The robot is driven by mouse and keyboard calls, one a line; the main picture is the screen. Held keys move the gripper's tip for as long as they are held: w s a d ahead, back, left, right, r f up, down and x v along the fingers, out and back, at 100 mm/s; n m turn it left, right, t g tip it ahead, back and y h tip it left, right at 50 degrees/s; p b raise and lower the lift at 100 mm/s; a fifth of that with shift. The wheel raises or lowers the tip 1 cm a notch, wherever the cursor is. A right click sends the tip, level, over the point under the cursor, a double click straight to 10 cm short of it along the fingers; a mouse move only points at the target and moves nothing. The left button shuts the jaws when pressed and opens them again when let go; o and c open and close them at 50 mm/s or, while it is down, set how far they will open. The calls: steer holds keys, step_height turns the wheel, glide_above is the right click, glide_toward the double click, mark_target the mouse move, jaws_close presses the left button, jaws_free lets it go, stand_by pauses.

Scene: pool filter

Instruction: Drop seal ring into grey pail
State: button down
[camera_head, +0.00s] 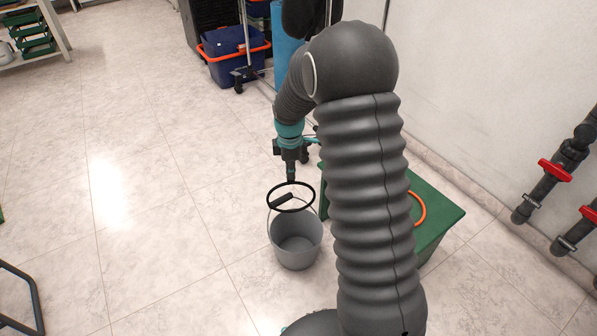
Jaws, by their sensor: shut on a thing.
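A grey pail (296,246) stands on the tiled floor in the middle of the head view, its wire handle with a black grip (281,201) raised. A black seal ring (272,202) hangs roughly level above the pail's mouth, apart from the pail's body as far as I can see. My gripper (291,179) points down and is shut on the far edge of the ring. The pail's visible inside looks empty.
A green box (441,216) with an orange ring (419,209) on it stands right of the pail, partly hidden by my arm. Pipes with red valve handles (555,170) line the right wall. A blue bucket trolley (228,66) stands behind.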

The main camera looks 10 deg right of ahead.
mark_target(296, 211)
steer(key=shift+s+d+f+m+g, duration=0.3)
steer(key=shift+s+d+f+m, duration=0.2)
steer(key=shift+s+d+f, duration=0.25)
steer(key=shift+w+a+r+p, duration=0.1)
steer(key=shift+p, duration=0.25)
steer(key=shift+f+b, duration=5.45)
steer(key=shift+f, duration=3.1)
steer(key=c, duration=1.3)
jaws_free()
steer(key=shift+o, duration=0.5)
